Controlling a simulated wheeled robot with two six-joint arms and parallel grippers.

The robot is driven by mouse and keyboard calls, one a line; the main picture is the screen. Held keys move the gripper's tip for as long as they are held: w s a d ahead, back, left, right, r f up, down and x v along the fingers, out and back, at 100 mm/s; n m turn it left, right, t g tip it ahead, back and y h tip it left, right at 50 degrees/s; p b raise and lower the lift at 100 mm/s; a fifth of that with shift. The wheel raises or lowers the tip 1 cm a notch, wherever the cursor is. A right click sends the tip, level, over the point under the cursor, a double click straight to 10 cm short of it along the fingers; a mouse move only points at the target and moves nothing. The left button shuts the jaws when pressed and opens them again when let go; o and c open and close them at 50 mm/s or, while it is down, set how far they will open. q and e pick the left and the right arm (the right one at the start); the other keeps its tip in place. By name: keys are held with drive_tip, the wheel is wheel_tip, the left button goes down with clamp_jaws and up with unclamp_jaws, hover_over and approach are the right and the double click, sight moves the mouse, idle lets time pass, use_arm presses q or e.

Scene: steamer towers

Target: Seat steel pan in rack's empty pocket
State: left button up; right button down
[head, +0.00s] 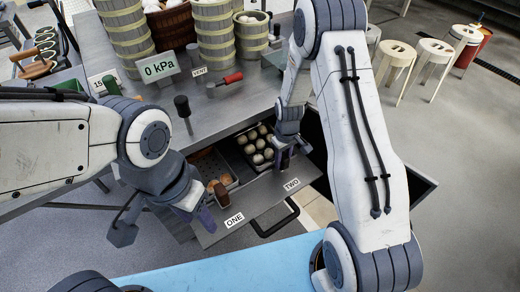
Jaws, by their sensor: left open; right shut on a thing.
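A dark steel pan (242,158) holds several pale round buns and sits at the right part of the pulled-out drawer rack (262,197), behind the label TWO. My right gripper (288,155) reaches down at the pan's right edge and is shut on it; the exact grip is partly hidden by the gripper. Left of the pan, behind the label ONE, is a space with a brownish perforated surface and a few brown pieces (221,187). My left gripper (199,212) is open and empty near the drawer's front left corner. Whether the pan is fully down is unclear.
Stacked bamboo steamers (172,30) stand at the back of the steel counter. A 0 kPa sign (159,67), a red-handled valve (226,80) and a dark knob lever (183,106) stand nearer. Stools (436,50) are on the floor at the right. A black handle (277,219) projects from the drawer front.

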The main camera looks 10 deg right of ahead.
drive_tip(key=shift+f+b, duration=0.4)
drive_tip(key=shift+f, duration=0.25)
idle(0.4)
drive_tip(key=shift+c, duration=2.2)
unclamp_jaws()
wheel_tip(320, 180, up, 10)
drive_tip(key=shift+r+p, duration=0.25)
drive_tip(key=shift+p, duration=0.15)
